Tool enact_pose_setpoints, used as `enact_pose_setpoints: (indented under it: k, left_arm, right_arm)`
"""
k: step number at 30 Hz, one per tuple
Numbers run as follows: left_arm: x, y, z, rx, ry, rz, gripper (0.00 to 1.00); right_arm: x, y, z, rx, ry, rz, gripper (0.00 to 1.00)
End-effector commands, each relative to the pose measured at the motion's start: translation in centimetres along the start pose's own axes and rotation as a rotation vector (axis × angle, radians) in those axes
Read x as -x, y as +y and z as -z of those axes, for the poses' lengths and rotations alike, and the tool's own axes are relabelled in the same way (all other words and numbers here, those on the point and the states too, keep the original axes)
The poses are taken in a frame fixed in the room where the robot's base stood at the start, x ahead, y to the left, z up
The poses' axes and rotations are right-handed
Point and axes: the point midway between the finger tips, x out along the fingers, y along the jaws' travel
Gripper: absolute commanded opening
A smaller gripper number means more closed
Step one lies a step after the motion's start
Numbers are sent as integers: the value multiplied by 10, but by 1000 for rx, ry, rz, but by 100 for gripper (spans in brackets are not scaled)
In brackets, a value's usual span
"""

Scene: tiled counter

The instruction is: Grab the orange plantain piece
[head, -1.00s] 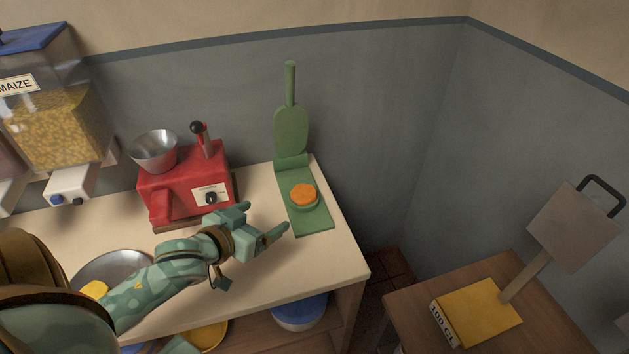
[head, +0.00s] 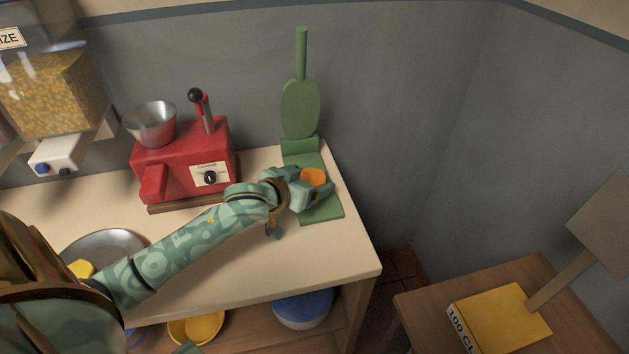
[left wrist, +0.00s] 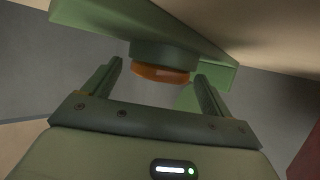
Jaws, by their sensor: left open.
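The orange plantain piece (head: 313,176) sits on the round seat of the green press (head: 322,212), whose hinged paddle stands upright behind it. My left gripper (head: 311,187) reaches the press from the left, with its fingers around the near side of the piece. In the left wrist view, the orange piece (left wrist: 160,74) and its green seat (left wrist: 165,53) lie between the two open fingers (left wrist: 158,82). A gap shows on each side, and I see no grip on the piece. My right gripper is not in view.
A red machine (head: 185,160) with a metal bowl and lever stands left of the press. A metal plate (head: 125,241) with a yellow piece (head: 82,268) lies at the counter's left. The counter front is clear.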

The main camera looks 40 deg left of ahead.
Motion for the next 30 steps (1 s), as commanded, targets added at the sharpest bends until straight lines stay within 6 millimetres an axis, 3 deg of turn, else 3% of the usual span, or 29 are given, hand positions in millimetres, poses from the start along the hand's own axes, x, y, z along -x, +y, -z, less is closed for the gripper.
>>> enact_pose_setpoints:
  k: [6,11,14,23,30]
  left_arm:
    - [0,0,1,0,0,0,84]
    - [0,0,1,0,0,0,40]
    - [0,0,1,0,1,0,32]
    - [2,0,7,1,2,0,32]
    - [21,3,42,1,8,-2,32]
  right_arm:
    - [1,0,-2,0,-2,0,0]
    - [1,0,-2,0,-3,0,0]
    - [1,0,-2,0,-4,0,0]
    - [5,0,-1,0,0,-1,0]
    - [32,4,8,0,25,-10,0]
